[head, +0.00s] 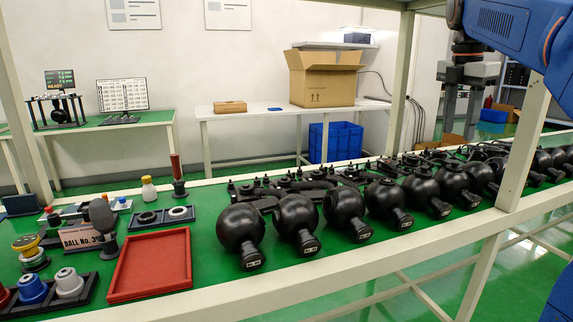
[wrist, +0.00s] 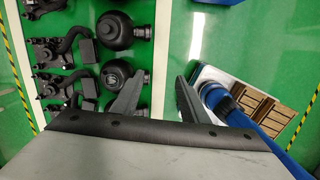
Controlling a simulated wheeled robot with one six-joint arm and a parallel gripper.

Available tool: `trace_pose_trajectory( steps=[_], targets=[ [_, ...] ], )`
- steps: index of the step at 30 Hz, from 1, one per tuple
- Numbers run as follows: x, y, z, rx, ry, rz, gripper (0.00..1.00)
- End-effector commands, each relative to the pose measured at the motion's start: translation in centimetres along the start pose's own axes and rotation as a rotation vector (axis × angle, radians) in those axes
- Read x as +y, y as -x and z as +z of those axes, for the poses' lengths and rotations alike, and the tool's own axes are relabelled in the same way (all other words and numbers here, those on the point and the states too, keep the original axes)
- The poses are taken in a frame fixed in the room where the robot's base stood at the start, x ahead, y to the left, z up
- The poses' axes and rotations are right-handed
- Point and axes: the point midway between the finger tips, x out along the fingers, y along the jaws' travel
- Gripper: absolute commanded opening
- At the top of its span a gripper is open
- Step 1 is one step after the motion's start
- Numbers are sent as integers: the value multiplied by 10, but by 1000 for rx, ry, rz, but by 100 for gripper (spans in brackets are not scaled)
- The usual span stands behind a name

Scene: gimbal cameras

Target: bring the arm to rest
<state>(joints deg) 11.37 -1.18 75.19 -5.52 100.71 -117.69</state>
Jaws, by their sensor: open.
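My gripper (head: 460,132) hangs from my blue arm at the upper right of the head view, pointing down with its two fingers apart. It is beyond the row of black ball units, near the right-hand frame post. In the wrist view my gripper (wrist: 158,95) shows its two dark fingers spread, with nothing between them.
Black ball units (head: 343,210) line the bench, and they show in the wrist view (wrist: 120,92). A frame post (head: 525,140) stands near my arm. A red tray (head: 150,264) lies at left.

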Motion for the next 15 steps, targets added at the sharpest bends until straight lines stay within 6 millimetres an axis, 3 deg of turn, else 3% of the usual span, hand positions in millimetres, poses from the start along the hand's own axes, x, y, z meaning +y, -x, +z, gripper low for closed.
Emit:
trace_pose_trajectory(
  steps=[8, 15],
  targets=[
    [-21, -16, -26, -2, -173, 35, 40],
    [-56, -48, -66, 11, -451, 92, 40]
  ],
)
